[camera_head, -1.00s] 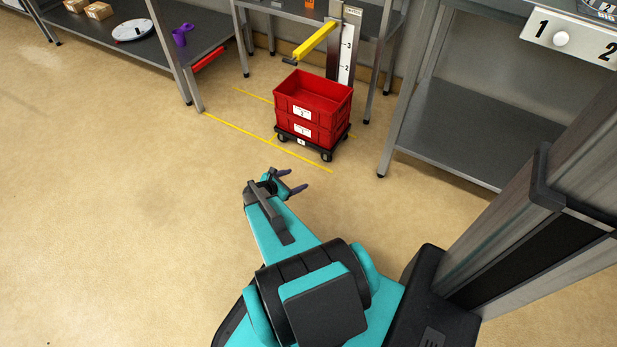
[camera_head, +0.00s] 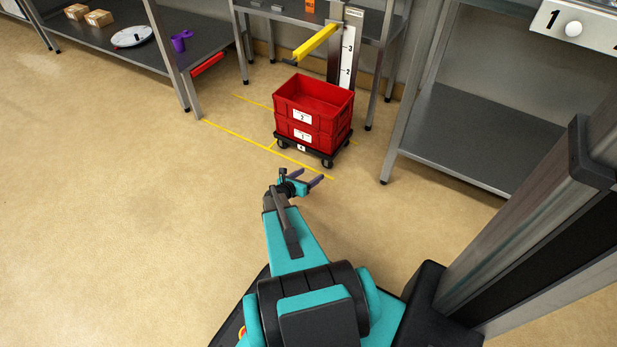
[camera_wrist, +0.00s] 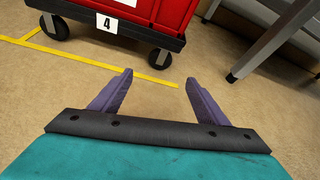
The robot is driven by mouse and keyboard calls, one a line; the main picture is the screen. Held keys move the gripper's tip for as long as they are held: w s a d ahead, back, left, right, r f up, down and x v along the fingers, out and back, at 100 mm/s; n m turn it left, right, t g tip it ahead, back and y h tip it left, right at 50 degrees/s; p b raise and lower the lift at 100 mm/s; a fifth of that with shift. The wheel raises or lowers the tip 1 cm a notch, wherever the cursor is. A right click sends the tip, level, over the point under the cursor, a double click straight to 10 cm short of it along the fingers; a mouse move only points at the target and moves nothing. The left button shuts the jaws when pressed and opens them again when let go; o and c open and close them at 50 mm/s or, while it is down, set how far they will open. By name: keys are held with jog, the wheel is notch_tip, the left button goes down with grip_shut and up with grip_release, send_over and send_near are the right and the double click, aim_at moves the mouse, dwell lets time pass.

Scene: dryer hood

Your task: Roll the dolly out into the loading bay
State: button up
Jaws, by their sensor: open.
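The dolly (camera_head: 328,157) is a low black platform on casters, with a white label reading 4. Two stacked red crates (camera_head: 313,107) stand on it, labelled 2 above and 1 below. It sits by the back wall, within yellow floor lines. In the wrist view the dolly's front edge (camera_wrist: 150,37) and two casters show at the top, with a red crate (camera_wrist: 180,12) above. My gripper (camera_head: 318,178) is open and empty, in front of the dolly and apart from it. Its two purple fingers (camera_wrist: 158,85) point toward the dolly, over bare floor.
Yellow tape (camera_head: 255,143) runs along the floor before the dolly. A yellow bar (camera_head: 316,41) juts out above the crates beside a numbered scale (camera_head: 346,62). Grey shelving (camera_head: 470,135) stands right; a bench (camera_head: 165,45) stands left. Open floor (camera_head: 110,190) lies left and front.

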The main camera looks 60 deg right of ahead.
aim_at(326, 164)
jog(key=b+x, duration=0.4)
jog(key=x, duration=0.8)
jog(key=shift+f, duration=0.15)
jog(key=shift+x, duration=0.8)
grip_shut()
